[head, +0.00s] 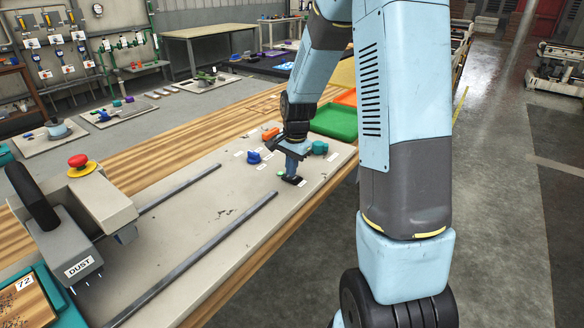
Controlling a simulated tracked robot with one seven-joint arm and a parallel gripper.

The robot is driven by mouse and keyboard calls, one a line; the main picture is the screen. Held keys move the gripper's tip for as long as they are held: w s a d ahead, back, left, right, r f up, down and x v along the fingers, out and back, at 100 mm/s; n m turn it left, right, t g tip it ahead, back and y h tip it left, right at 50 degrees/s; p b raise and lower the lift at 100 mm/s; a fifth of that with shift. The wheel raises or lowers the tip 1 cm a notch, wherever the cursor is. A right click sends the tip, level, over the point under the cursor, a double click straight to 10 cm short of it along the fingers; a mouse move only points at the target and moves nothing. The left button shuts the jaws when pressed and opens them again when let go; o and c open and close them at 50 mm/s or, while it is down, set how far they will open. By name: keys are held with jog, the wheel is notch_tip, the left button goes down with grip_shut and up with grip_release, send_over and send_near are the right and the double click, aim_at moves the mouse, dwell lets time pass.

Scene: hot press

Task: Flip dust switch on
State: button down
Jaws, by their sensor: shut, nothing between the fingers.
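My gripper (291,174) is shut and empty. It points down at the far end of the pale panel (205,215), with its tip close to a small dark part with a white label (301,183). I cannot tell whether it touches. A blue knob (254,157) stands just left of it, an orange control (270,134) behind it and a teal knob (319,147) to its right. A small green part (281,173) shows beside the tip. The labels there are too small to read, so which control is the dust switch is not clear. The word DUST shows on a grey unit (68,255) at the near left.
Two grey rails (200,255) run along the panel. A red button (78,160) on a yellow base sits on a beige block at left. A green tray (335,122) lies beyond the panel. Open floor (500,230) lies to the right.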

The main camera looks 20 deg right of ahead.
notch_tip(320, 180, up, 14)
jog(key=w, duration=0.1)
jog(key=shift+w+a, duration=0.2)
jog(key=shift+a, duration=0.25)
jog(key=shift+f, duration=0.1)
dwell(0.4)
